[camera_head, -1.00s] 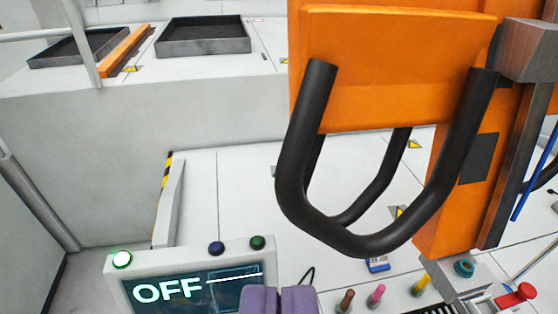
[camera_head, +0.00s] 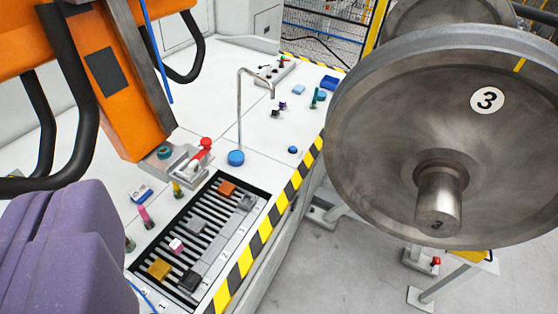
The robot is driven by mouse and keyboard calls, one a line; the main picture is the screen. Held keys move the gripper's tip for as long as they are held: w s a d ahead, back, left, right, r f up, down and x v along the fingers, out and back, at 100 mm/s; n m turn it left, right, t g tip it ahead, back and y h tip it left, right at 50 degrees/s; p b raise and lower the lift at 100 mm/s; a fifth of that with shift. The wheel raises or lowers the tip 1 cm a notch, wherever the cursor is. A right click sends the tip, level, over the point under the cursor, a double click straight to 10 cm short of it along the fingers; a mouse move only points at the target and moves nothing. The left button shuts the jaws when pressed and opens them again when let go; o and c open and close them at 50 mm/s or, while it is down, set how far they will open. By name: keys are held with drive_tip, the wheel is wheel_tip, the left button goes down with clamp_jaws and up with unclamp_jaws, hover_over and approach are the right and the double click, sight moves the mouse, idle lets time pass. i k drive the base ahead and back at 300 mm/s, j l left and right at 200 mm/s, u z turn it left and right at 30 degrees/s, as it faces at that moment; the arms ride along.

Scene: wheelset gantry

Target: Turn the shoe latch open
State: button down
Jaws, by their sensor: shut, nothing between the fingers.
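A small lever with a red grip (camera_head: 203,147) sits on a grey metal bracket (camera_head: 184,171) at the foot of the orange column (camera_head: 115,80). It looks like the shoe latch; its exact position is too small to tell. My purple gripper (camera_head: 85,210) fills the lower left, shut and empty. It is much closer to the camera and appears left of the lever, apart from it. The lever is not covered by my gripper.
Black tubular handles (camera_head: 68,90) hang from the orange part, upper left. A slotted tray (camera_head: 215,255) holds several small blocks. A bent metal rod (camera_head: 240,110) rises behind it. A large steel wheel marked 3 (camera_head: 400,130) stands at right. A striped edge (camera_head: 255,245) borders the bench.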

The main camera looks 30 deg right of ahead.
sight(207, 142)
drive_tip(key=k+z, duration=0.15)
drive_tip(key=i+l+u, duration=0.35)
drive_tip(key=i+l, duration=1.1)
drive_tip(key=l, duration=0.15)
